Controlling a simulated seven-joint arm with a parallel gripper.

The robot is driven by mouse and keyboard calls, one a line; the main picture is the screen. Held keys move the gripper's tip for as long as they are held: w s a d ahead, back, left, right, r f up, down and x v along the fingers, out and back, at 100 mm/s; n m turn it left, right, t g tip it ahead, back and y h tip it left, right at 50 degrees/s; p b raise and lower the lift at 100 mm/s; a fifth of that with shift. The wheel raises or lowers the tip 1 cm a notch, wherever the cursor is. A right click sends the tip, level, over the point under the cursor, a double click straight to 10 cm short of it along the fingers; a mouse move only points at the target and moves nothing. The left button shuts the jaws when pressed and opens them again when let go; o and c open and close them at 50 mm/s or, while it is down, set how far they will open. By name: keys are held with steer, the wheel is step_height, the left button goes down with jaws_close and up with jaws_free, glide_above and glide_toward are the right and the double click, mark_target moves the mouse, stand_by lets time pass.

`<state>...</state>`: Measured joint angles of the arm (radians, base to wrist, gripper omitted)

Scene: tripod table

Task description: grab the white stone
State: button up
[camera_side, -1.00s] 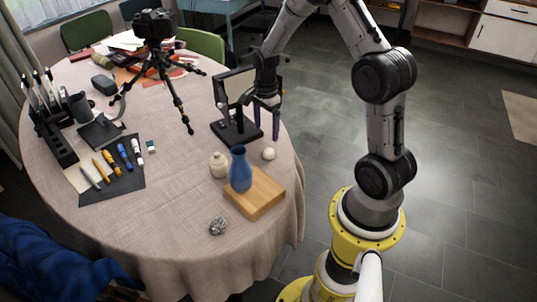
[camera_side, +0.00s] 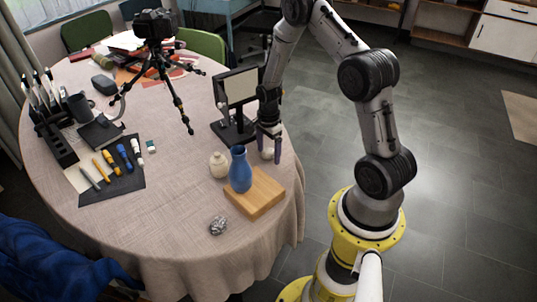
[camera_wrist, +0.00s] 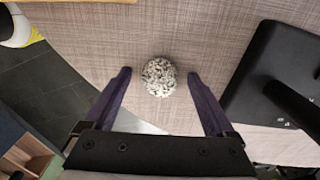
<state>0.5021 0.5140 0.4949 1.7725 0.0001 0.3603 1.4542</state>
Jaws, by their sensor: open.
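The white stone (camera_side: 267,153) is a small round pale thing on the table, right of the blue vase, partly hidden by my gripper in the side view. In the wrist view the stone (camera_wrist: 159,76) looks white with dark speckles. It lies between and slightly beyond the tips of my two purple fingers. My gripper (camera_side: 268,154) points down at the stone in the side view. In the wrist view my gripper (camera_wrist: 160,75) is open, with a gap to the stone on both sides and nothing held.
A wooden board (camera_side: 262,198) with a blue vase (camera_side: 240,170) stands close in front. A cream jar (camera_side: 219,165) is left of the vase. The table edge is near.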

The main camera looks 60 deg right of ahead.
steer(key=shift+c, duration=0.2)
jaws_close()
steer(key=shift+r, duration=0.15)
